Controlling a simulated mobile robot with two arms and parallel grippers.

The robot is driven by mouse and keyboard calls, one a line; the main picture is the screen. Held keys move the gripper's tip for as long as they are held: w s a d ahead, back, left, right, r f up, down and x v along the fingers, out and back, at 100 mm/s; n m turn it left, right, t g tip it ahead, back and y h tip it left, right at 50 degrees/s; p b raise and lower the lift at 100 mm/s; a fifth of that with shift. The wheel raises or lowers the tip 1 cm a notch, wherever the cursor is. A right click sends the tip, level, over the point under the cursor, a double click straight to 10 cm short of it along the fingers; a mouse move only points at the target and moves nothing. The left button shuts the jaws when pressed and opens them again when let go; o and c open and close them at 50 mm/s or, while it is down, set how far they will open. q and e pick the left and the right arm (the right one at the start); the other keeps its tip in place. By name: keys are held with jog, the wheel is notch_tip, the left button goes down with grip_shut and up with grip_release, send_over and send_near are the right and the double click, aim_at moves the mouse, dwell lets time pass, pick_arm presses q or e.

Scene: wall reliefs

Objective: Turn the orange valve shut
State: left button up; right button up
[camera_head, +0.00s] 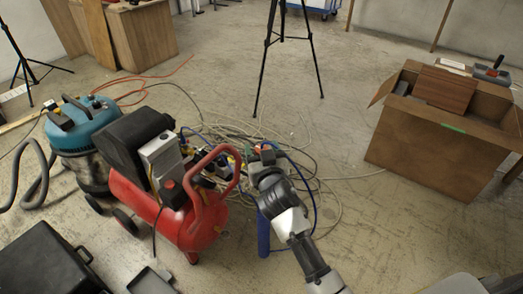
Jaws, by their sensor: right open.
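My right gripper (262,155) reaches in from the bottom, right of the red air compressor (200,228). It is open, and its fingers are small and partly blurred against the hoses. A small red-orange part (267,147) shows at the fingertips; it may be the orange valve, but I cannot tell its shape or how its handle is turned. I cannot tell whether the fingers touch it. A blue upright cylinder (263,235) stands below the gripper, partly behind my arm. My left gripper is not in view.
Tangled hoses and cables (225,130) lie on the floor behind the gripper. A teal vacuum (85,125) stands at left and a black case (45,265) at lower left. A black tripod (262,75) stands behind. An open cardboard box (430,145) stands right; floor before it is clear.

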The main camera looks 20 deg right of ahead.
jog(key=shift+w, duration=0.2)
jog(key=c, duration=0.9)
